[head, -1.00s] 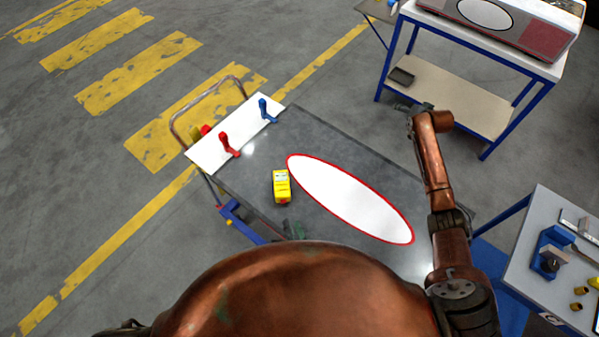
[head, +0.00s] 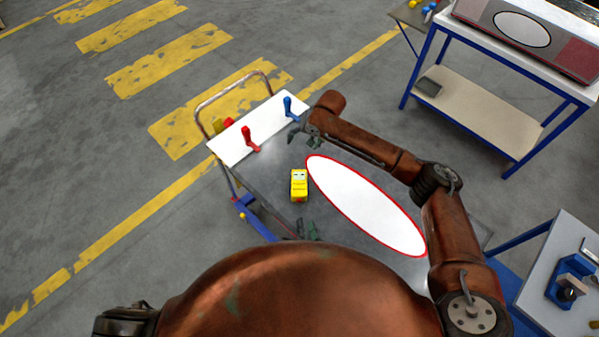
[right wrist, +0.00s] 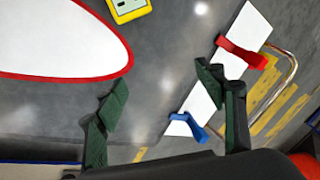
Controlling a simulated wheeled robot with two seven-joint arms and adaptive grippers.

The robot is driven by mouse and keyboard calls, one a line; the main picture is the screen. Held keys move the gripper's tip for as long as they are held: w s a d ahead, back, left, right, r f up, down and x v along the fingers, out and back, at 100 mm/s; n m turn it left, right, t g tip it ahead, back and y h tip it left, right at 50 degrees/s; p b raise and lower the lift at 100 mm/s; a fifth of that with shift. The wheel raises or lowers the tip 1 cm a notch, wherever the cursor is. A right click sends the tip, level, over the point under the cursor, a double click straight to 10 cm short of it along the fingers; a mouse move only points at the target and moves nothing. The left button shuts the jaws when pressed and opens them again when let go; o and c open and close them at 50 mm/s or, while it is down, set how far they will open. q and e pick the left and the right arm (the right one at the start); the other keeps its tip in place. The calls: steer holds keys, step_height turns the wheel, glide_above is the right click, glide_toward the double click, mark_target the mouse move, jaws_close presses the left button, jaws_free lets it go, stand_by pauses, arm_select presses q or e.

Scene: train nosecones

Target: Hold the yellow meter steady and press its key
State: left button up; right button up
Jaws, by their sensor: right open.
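The yellow meter (head: 299,185) lies on the dark grey top of the cart (head: 270,185), left of the white oval with a red rim. It also shows at the top of the right wrist view (right wrist: 128,8), partly cut off by the frame edge. My right gripper (head: 302,140) is above the cart's far side, beyond the meter and apart from it. In the right wrist view its green fingers (right wrist: 165,108) are spread and empty. My left gripper (head: 306,230) is at the cart's near edge, below the meter, partly hidden by my body; its opening cannot be made out.
A white panel with a red handle (head: 250,138) and a blue handle (head: 289,107) is at the cart's far left end. The white oval (head: 365,205) covers the cart's right part. A blue-framed table (head: 565,285) stands at the right, and a shelved bench (head: 480,110) behind.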

steer(key=shift+n+g+h, duration=0.3)
steer(key=shift+g+h, duration=0.5)
steer(key=shift+h, duration=0.1)
steer(key=s, duration=0.2)
steer(key=s+a+f, duration=0.1)
steer(key=s, duration=0.1)
steer(key=s+a+f, duration=0.1)
steer(key=s, duration=0.1)
steer(key=shift+s+a+f, duration=0.1)
steer(key=shift+s+a, duration=0.1)
steer(key=shift+s, duration=0.05)
steer(key=h, duration=0.1)
glide_above(299, 182)
steer(key=shift+w+f+g, duration=0.1)
steer(key=shift+f+g, duration=0.2)
steer(key=shift+f, duration=0.6)
steer(key=shift+f+h, duration=0.3)
step_height(299, 182, down, 7)
steer(key=shift+f, duration=0.15)
steer(key=c, duration=1.6)
arm_select(q)
steer(key=shift+c, duration=0.6)
jaws_close()
arm_select(e)
steer(key=shift+s, duration=0.2)
